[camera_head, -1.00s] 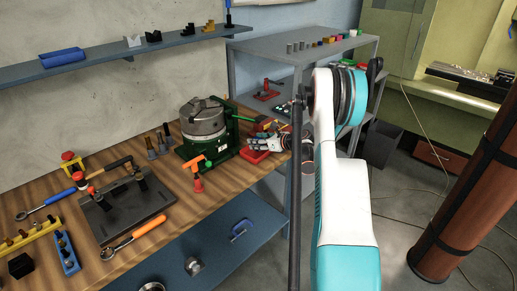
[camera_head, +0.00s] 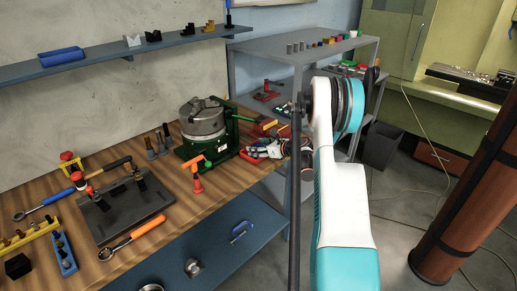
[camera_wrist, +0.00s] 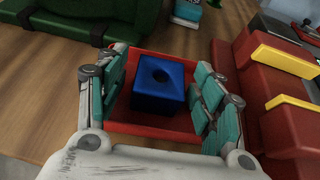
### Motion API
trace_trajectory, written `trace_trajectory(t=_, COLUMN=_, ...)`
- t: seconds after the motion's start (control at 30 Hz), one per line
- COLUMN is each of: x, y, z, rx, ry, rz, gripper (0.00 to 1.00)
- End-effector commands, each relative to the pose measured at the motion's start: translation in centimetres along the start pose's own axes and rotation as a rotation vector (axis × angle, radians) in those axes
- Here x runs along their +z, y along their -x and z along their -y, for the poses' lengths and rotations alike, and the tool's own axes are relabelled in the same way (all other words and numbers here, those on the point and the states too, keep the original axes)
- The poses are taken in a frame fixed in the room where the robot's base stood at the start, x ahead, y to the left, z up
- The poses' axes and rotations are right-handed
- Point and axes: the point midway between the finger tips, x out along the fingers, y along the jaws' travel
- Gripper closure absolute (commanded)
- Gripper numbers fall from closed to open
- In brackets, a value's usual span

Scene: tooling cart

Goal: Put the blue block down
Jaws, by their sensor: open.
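The blue block (camera_wrist: 158,88), with a round dark hole in its top, sits between my gripper's fingers in the wrist view. My gripper (camera_wrist: 163,66) is open, its teal finger pads standing apart on the left and right of the block, with a gap showing on each side. A shallow red tray (camera_wrist: 150,127) lies under and around the block, which appears to rest upright inside it. In the head view my gripper (camera_head: 268,149) is low over the right end of the wooden bench, and the block is hidden there.
Red parts with yellow bars (camera_wrist: 288,68) stand close on the right of my gripper. A green vise-like fixture (camera_head: 222,146) with a grey chuck stands to the left. The grey shelf rack (camera_head: 285,48) is behind. Bare wood (camera_wrist: 45,85) shows left of the tray.

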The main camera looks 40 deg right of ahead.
Motion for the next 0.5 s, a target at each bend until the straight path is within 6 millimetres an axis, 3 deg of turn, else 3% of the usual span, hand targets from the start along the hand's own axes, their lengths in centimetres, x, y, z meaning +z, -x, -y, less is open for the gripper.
trace_trajectory(t=0.17, x=0.3, y=0.8, z=0.1, rx=-0.001, ry=-0.001, rz=0.000, gripper=0.39)
trace_trajectory(t=0.5, x=0.4, y=7.6, z=0.1, rx=-0.003, ry=-0.002, rz=0.000, gripper=0.39)
